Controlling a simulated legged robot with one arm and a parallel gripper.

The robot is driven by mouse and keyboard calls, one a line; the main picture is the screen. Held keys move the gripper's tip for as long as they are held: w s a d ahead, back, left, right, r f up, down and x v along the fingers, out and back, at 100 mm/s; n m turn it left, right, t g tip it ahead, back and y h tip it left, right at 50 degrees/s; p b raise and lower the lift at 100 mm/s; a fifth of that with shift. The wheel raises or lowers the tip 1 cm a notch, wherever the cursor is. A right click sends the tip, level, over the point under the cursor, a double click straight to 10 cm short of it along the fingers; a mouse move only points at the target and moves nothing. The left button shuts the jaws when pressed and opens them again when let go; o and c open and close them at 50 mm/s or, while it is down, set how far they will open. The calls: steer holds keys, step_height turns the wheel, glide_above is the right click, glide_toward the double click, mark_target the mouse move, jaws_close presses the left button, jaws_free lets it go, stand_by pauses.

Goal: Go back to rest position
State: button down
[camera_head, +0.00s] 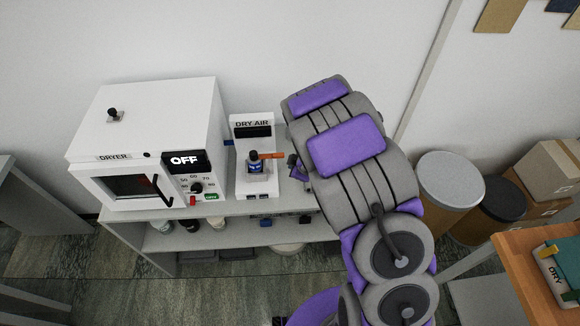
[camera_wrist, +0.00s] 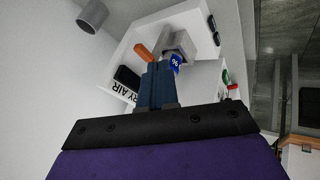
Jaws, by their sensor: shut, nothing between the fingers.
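My gripper (camera_wrist: 158,72) shows in the wrist view as dark blue fingers, shut and empty. They point at the white DRY AIR unit (camera_wrist: 203,88), overlapping its orange handle and blue label in the picture; I cannot tell whether they touch. In the head view my grey and purple arm reaches from the lower right up toward this unit (camera_head: 254,133) and hides most of the gripper. The unit has a dark display, an orange handle (camera_head: 270,155) pointing right and a small dark valve part (camera_head: 255,166).
A white DRYER (camera_head: 145,140) reading OFF stands left of the unit on a grey shelf bench (camera_head: 130,225), with bottles below. Right of my arm are a lidded drum (camera_head: 450,195), a dark-lidded bin (camera_head: 497,205), cardboard boxes (camera_head: 550,172) and a wooden table (camera_head: 530,250).

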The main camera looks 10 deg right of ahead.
steer(key=shift+s+d+r, duration=0.15)
steer(key=shift+a, duration=0.2)
stand_by(0.3)
steer(key=s+d+r+m+g+h+b, duration=0.1)
steer(key=s+d+r+m+h+b, duration=0.3)
steer(key=d, duration=0.3)
steer(key=s+d+r+m+g+h+b, duration=0.1)
steer(key=s+d+r+m+h+b, duration=0.3)
steer(key=s+d, duration=0.3)
steer(key=s+a+m+g+y+b, duration=0.1)
steer(key=s+a+m+g+b, duration=0.1)
steer(key=s, duration=0.7)
steer(key=s+a+m+g+y+b, duration=0.2)
steer(key=s+a+b, duration=0.1)
steer(key=s, duration=0.7)
steer(key=s+a+m+g+y+b, duration=0.1)
steer(key=s+a+g+y+b, duration=0.1)
steer(key=s, duration=0.8)
steer(key=shift+a+f+m+g+b, duration=0.3)
steer(key=shift+a+m+b, duration=0.1)
steer(key=shift+a+b, duration=0.55)
steer(key=shift+w, duration=0.1)
